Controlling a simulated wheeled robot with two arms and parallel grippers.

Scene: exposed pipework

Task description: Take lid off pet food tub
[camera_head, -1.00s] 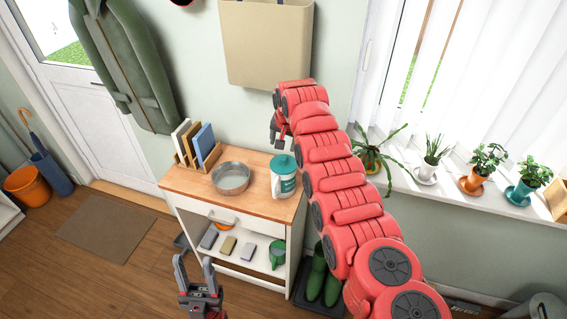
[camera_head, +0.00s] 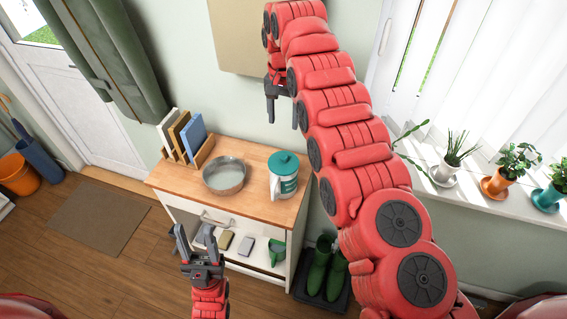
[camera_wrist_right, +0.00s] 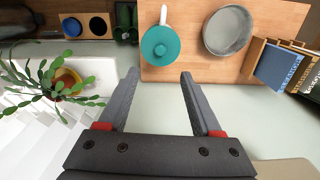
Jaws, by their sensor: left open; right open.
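The pet food tub (camera_head: 289,187) is white with a label and a handle on its left side. It stands upright at the right end of the wooden cabinet top. Its round teal lid (camera_head: 284,164) with a small knob is on it. The lid also shows from above in the right wrist view (camera_wrist_right: 160,46), beyond the fingertips. My right gripper (camera_head: 283,118) is open and empty, pointing down above the back of the cabinet, apart from the tub. My left gripper (camera_head: 194,234) is open and empty in front of the cabinet, low and left of the tub.
A metal bowl (camera_head: 224,176) stands left of the tub on the cabinet top (camera_head: 250,206). A book rack (camera_head: 204,155) is at the left end. Potted plants (camera_head: 497,183) line the windowsill at right. Green boots (camera_head: 320,275) stand on the floor beside the cabinet.

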